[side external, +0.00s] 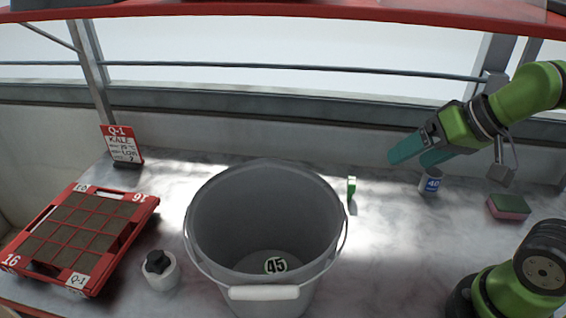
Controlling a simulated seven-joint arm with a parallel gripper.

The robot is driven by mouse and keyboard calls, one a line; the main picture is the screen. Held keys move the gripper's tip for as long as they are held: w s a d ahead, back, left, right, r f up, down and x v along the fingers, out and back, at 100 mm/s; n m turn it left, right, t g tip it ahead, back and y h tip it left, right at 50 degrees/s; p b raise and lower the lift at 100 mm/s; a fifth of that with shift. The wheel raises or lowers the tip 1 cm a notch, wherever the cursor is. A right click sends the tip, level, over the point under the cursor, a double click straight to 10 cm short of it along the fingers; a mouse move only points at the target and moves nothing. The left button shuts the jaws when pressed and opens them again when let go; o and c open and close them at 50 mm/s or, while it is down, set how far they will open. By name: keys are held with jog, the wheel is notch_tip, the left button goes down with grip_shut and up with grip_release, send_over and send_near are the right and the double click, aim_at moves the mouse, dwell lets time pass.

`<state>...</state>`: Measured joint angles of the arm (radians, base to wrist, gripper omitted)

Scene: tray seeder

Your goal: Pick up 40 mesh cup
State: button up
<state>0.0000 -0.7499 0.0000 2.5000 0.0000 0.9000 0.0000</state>
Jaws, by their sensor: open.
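The cup marked 40 (431,187) is a small pale cylinder with a blue label, standing upright on the bench at the right. The label's digits are small and hard to read, and any mesh is too small to make out. My gripper (405,156) is green with teal fingers. It is above and just left of the cup in the picture, tilted down to the left. The fingers are apart and nothing shows between them. I cannot tell whether the gripper touches the cup; it looks apart from it.
A grey bucket (210,232) with a 45 label inside stands mid-bench. A green clip-like item (351,188) stands between bucket and cup. A sponge (508,207) lies right. A red seed tray (121,243), a sign (122,143) and a white jar (161,276) are left.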

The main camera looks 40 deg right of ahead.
aim_at(433, 175)
jog(key=shift+f, duration=0.1)
